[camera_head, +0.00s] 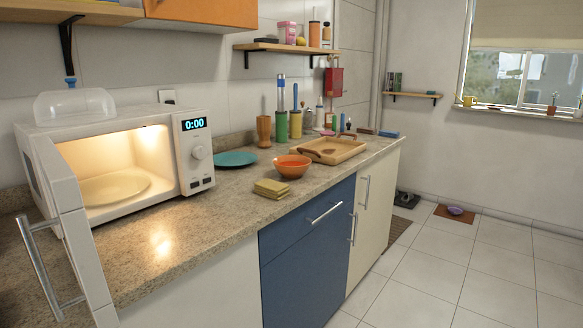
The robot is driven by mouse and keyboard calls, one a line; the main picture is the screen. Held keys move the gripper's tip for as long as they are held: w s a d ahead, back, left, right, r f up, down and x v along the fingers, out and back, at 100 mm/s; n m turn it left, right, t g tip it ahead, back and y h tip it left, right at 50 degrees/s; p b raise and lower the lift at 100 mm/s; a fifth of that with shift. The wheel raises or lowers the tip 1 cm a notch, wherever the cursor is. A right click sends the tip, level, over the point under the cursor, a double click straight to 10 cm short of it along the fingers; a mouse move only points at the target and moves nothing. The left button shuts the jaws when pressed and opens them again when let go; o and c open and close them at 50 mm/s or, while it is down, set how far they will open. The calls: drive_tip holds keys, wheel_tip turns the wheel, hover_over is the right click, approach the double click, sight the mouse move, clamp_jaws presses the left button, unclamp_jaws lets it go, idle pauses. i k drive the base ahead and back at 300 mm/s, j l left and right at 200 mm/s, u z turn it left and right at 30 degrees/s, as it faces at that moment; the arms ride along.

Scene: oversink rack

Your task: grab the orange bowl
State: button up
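The orange bowl (293,166) stands upright on the granite counter, near its front edge and above the blue cabinet. It looks uncovered, and some small reddish thing or shading shows inside it; I cannot tell which. A stack of yellow-green sponges or cloths (271,188) lies just in front of it to the left. A wooden tray (331,151) is close behind it on the right. My gripper is not in this view.
A white microwave (193,152) stands at the left with its door (72,228) swung open over the counter's front. A teal plate (236,159) lies behind the bowl. Utensil holders (281,127) stand by the wall. The tiled floor (425,270) at the right is mostly clear.

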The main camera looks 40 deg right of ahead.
sight(292, 168)
drive_tip(key=i+l+u, duration=0.15)
drive_tip(key=l, duration=0.65)
drive_tip(key=l+u, duration=0.2)
drive_tip(key=l, duration=0.6)
drive_tip(key=l+u, duration=0.15)
drive_tip(key=l, duration=0.7)
drive_tip(key=l+u, duration=0.15)
drive_tip(key=l, duration=0.7)
drive_tip(key=l+u, duration=0.15)
drive_tip(key=l, duration=0.65)
drive_tip(key=k+l+u, duration=0.2)
drive_tip(key=l, duration=0.6)
drive_tip(key=i+j, duration=0.35)
drive_tip(key=i, duration=0.05)
